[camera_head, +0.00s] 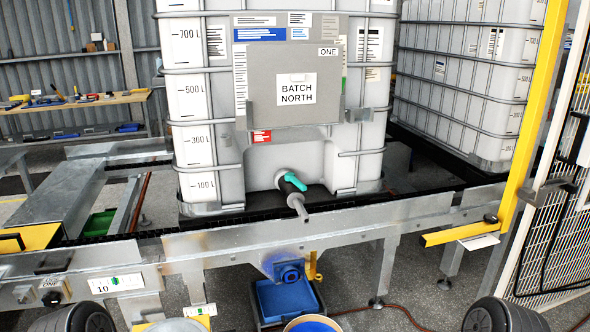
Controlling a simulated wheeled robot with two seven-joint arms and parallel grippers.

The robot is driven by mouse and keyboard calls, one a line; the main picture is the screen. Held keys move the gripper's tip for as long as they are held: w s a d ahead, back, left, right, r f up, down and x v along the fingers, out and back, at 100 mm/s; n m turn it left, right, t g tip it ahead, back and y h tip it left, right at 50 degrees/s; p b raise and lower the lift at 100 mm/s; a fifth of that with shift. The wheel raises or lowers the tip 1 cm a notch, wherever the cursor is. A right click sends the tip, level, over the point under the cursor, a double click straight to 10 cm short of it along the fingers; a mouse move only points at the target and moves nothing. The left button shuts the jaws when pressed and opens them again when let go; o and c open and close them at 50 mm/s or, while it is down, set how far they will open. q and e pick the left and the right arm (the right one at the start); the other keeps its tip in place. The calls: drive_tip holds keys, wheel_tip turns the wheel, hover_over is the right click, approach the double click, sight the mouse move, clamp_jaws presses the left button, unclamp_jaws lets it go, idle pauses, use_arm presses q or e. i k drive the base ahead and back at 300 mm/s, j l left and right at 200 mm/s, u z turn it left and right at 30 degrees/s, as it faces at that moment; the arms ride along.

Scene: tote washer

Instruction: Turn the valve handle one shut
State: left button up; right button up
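The valve handle (295,182) is a small teal lever on top of a dark valve at the foot of the white tank (229,180) marked "ONE" and "BATCH NORTH". It slants down to the right. I cannot tell for sure whether it lies along or across the pipe. A grey outlet spout (299,207) points toward me and down from the valve, over the conveyor's front rail. Nothing touches the handle. Neither of my grippers is in view; only dark rounded parts, probably of my arms, show at the lower left and lower right corners.
The conveyor's metal front rail (350,224) runs across below the tank. A blue tray (285,299) and a blue-topped bucket (312,325) stand below. A yellow post (530,120) and mesh fence (545,235) bound the right. A second tank (455,85) stands behind right.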

sight(289, 176)
drive_tip(key=i+l+z, duration=0.15)
drive_tip(key=i+l, duration=0.45)
drive_tip(key=i+l+z, duration=0.15)
drive_tip(key=i+l, duration=0.45)
drive_tip(key=i+l+z, duration=0.2)
drive_tip(key=i+l, duration=0.3)
drive_tip(key=i, duration=0.2)
